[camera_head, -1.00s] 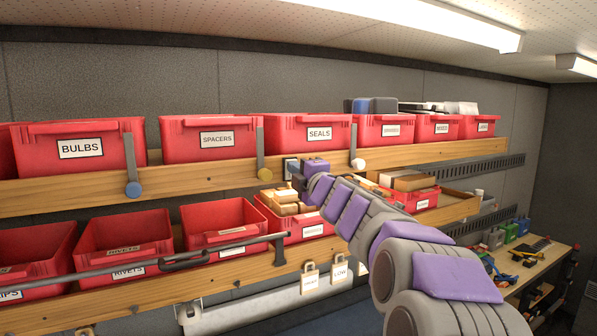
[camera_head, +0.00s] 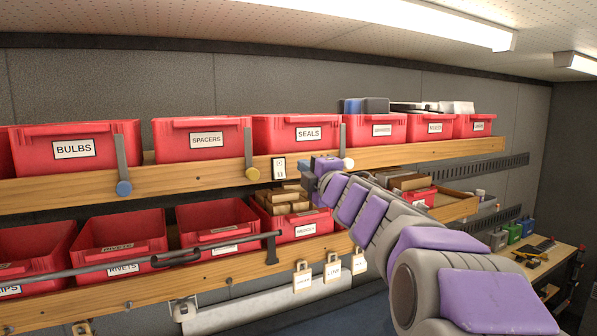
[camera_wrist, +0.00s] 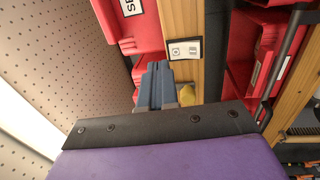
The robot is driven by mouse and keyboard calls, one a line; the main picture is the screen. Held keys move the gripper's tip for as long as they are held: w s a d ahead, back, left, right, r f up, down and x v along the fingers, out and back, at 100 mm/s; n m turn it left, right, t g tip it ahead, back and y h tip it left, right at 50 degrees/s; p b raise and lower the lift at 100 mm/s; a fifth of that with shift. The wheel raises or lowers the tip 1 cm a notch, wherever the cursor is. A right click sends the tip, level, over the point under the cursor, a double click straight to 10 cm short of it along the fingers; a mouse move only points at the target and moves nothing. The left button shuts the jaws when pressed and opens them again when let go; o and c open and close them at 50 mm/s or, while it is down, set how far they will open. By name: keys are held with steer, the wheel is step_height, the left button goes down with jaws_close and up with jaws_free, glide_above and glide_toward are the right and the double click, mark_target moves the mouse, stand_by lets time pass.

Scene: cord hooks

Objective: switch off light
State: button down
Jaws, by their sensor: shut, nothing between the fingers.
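A small pale plate with a dark frame and two marks (camera_head: 278,168) is on the upper wooden shelf edge, below the SEALS bin. It also shows in the wrist view (camera_wrist: 185,48); I cannot tell whether it is a switch. My gripper (camera_head: 308,180) is just right of the plate in the head view, with a gap between. In the wrist view my blue-grey fingers (camera_wrist: 156,84) are together and empty, beside the shelf edge. A pale round knob on a grey bar (camera_head: 348,163) is just right of my gripper. The ceiling light (camera_head: 400,18) is lit.
Grey bars with a blue knob (camera_head: 124,188) and a yellow knob (camera_head: 252,173) hang over the same shelf edge. Red bins (camera_head: 205,138) line both shelves. A dark rail (camera_head: 150,262) runs along the lower shelf. Tags (camera_head: 302,278) hang below it.

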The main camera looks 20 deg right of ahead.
steer(key=s+a+r, duration=0.1)
steer(key=s+a, duration=0.3)
steer(key=s, duration=0.2)
steer(key=shift+d, duration=2.2)
steer(key=s+a+f+m+g+h+b, duration=0.1)
steer(key=s+f+m+g+h+b, duration=0.25)
steer(key=f, duration=0.85)
steer(key=s+f+m+g+b, duration=0.3)
steer(key=f+m+b, duration=0.25)
steer(key=f, duration=0.65)
steer(key=s+a+f+m+g+h+b, duration=0.1)
steer(key=s+f+m+g+h+b, duration=0.25)
steer(key=f, duration=0.95)
steer(key=s+a+f+m+g+y+b, duration=0.2)
steer(key=s+a+f+g+b, duration=0.1)
steer(key=s+f, duration=0.5)
steer(key=s+a+f+m+g+y+b, duration=0.1)
steer(key=s+a+f+g+y+b, duration=0.1)
steer(key=s+a+f, duration=0.6)
steer(key=s+a+f+m+g+y+b, duration=0.2)
steer(key=s+a+f+g+b, duration=0.2)
steer(key=s+f, duration=0.6)
steer(key=s+a+g, duration=0.2)
steer(key=shift+s+m+g, duration=0.2)
steer(key=shift+m+g, duration=0.1)
steer(key=shift+m, duration=0.05)
